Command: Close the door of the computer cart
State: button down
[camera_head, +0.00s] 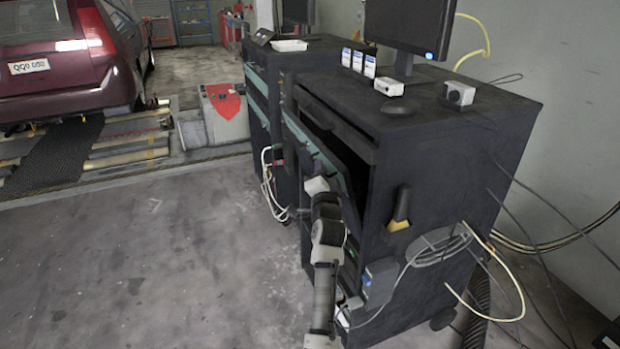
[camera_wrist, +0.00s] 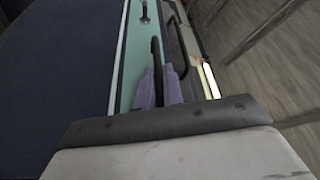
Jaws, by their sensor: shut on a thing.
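The dark computer cart (camera_head: 470,150) stands at the right in the head view. Its door (camera_head: 327,156) has a teal face and stands ajar, with a dark gap between it and the cart body. In the wrist view the door's teal face (camera_wrist: 126,75) runs up the picture, with a black handle (camera_wrist: 155,50) on it. My gripper (camera_wrist: 160,80) has its purple fingers on either side of this handle, shut on it. In the head view my arm reaches up to the door from below, and the fingertips are hard to make out.
A monitor (camera_head: 408,25), small boxes and a mouse are on the cart top. Cables (camera_head: 440,245) hang on the cart's right side. A second dark cart (camera_head: 300,60) stands behind. A red car (camera_head: 70,55) is at the far left. The floor (camera_head: 150,260) left of the cart is clear.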

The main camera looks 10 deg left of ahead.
jog(key=shift+m, duration=0.6)
jog(key=w+d, duration=0.1)
jog(key=w+d+r, duration=0.1)
jog(key=d, duration=0.1)
jog(key=d+b, duration=0.1)
jog(key=shift+w+d+r, duration=0.25)
jog(key=shift+w+d, duration=0.05)
jog(key=shift+w, duration=0.1)
jog(key=shift+w+d+r+m+g+h+p, duration=0.1)
jog(key=shift+w+d+m+g+h+p, duration=0.3)
jog(key=shift+d, duration=0.4)
jog(key=shift+w, duration=0.1)
jog(key=c, duration=1.5)
grip_release()
jog(key=shift+d, duration=0.1)
jog(key=shift+c, duration=0.2)
jog(key=shift+s, duration=0.2)
jog(key=b+v, duration=0.3)
jog(key=v, duration=1)
jog(key=shift+s, duration=0.2)
